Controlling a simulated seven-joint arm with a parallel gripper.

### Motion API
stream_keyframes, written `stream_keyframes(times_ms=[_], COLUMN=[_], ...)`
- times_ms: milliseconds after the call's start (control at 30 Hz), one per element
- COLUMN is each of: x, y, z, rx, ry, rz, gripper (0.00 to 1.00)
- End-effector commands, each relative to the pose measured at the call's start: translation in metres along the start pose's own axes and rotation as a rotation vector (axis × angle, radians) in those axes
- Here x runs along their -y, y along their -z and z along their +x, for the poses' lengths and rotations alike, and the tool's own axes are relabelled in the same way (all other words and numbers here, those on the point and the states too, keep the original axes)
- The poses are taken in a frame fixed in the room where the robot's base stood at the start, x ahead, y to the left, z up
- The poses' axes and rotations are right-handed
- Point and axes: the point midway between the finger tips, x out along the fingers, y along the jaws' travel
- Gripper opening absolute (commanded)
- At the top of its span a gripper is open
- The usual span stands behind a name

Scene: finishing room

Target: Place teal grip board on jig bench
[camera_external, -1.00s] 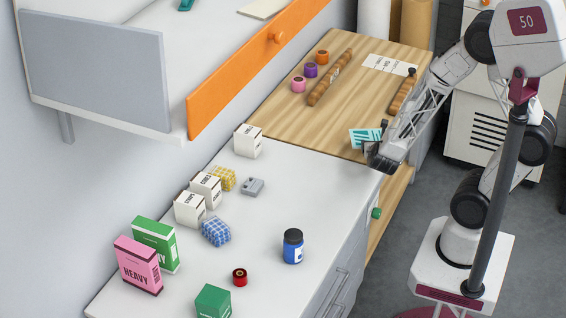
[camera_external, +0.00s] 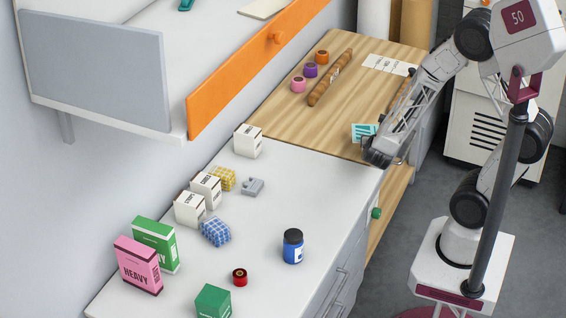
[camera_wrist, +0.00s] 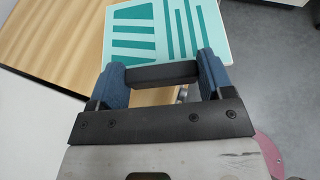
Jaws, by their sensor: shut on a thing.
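The teal grip board (camera_external: 364,132) is a pale panel with teal bars at the near right of the wooden-topped bench, which seems to be the jig bench (camera_external: 300,125). In the wrist view the board (camera_wrist: 165,35) lies just beyond my fingertips, over the wood edge and grey floor. My gripper (camera_wrist: 162,75) has blue finger pads on both ends of a dark bar by the board's near edge, and it is shut on this. In the external view my gripper (camera_external: 372,150) is at the bench's front right corner. I cannot tell whether the board touches the bench top.
On the wooden bench are a wooden roller (camera_external: 330,78), pink (camera_external: 299,84), purple (camera_external: 310,69) and orange (camera_external: 322,57) rolls, and a white sheet (camera_external: 388,65). Its middle is clear. The white counter (camera_external: 270,240) in front holds boxes and a blue jar (camera_external: 292,246).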

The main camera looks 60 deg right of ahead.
Motion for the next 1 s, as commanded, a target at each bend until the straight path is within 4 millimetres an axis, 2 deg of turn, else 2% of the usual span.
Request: stream_keyframes(times_ms=[700, 1000], x=[-0.08, -0.095], y=[-0.022, -0.027], z=[0.085, 0.1], rx=[0.0, 0.0], ry=[0.001, 0.0], rz=[0.0, 0.0], gripper=[0.5, 0.5])
